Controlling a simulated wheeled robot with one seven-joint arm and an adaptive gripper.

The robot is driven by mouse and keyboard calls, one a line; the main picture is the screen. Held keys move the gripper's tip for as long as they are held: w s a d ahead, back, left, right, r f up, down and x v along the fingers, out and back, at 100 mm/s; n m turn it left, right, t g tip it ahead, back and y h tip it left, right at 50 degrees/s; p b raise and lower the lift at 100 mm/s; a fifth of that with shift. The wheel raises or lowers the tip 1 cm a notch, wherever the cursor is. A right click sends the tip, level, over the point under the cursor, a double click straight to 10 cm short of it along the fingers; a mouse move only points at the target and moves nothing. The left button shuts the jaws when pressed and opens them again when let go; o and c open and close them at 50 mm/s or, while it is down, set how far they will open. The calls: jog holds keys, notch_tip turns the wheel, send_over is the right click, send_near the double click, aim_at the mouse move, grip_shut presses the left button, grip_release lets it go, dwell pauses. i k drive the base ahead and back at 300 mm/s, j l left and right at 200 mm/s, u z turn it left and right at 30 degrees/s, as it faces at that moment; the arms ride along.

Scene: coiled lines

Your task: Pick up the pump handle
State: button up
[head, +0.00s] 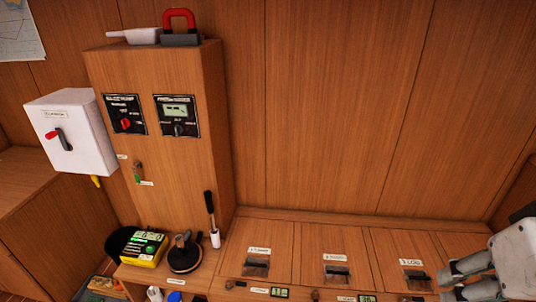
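A long rod with a black grip (209,202) and a white lower end (215,239) stands nearly upright beside the tall wooden cabinet, at the left end of the counter. It looks like the pump handle, but no label on it can be read. My gripper (446,286) is at the lower right edge, far to the right of the rod. Its two grey fingers point left with a gap between them, and nothing shows between them.
A yellow meter (146,248) and a dark round-based object (185,256) stand left of the rod. The tall cabinet (165,75) carries a red magnet-shaped object (180,22). A white switch box (72,138) hangs at left. Labelled latches line the counter (310,243).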

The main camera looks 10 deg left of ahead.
aim_at(207, 193)
jog(key=u, duration=1.3)
jog(key=z, duration=1.3)
jog(key=i+j+u, duration=0.1)
jog(key=j+u, duration=0.15)
jog(key=u, duration=0.15)
jog(key=i+j+u, duration=0.1)
jog(key=j+u, duration=0.25)
jog(key=i+j+u, duration=0.1)
jog(key=u, duration=0.3)
